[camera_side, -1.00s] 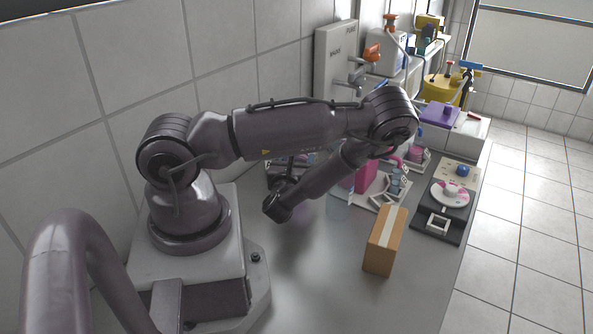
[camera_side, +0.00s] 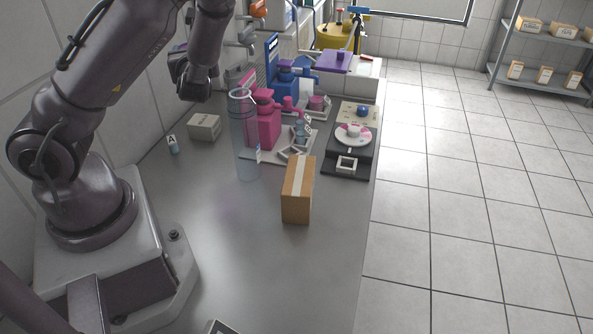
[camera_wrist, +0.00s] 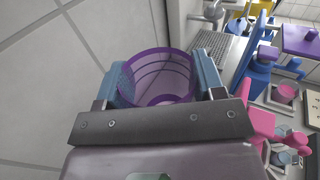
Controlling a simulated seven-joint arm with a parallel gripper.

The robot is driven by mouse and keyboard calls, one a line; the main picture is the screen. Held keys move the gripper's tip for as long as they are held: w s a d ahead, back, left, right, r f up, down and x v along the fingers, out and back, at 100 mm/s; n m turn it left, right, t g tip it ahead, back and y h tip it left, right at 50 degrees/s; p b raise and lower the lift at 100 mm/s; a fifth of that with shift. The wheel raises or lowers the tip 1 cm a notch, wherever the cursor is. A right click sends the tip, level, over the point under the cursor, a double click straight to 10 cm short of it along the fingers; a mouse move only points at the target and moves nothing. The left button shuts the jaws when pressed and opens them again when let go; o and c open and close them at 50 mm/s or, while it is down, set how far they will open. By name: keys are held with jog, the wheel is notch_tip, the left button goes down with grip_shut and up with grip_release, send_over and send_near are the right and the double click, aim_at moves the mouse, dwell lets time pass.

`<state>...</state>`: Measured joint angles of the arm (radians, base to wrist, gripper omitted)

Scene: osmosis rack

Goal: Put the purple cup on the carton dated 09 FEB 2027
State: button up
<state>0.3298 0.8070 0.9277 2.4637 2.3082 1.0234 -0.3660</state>
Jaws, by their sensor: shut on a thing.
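A translucent purple cup (camera_wrist: 160,95) is held between the two blue finger pads of my gripper (camera_wrist: 165,78) in the wrist view, its open rim facing the camera. A brown taped carton (camera_side: 297,190) stands on the bench. A small pale box (camera_side: 204,127) sits farther left. Several cartons (camera_side: 545,75) stand on the shelves at the right. I cannot read a date on any of them.
A tall clear cylinder (camera_side: 247,150) stands left of the brown carton. A tiny bottle (camera_side: 173,144) is near the wall. The front bench is mostly clear.

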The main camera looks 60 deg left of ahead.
jog(key=w+r, duration=0.4)
jog(key=m+t+h, duration=0.7)
jog(key=t, duration=0.3)
send_over(300, 172)
jog(key=shift+f, duration=7.35)
jog(key=o, duration=0.9)
jog(key=shift+f, duration=0.1)
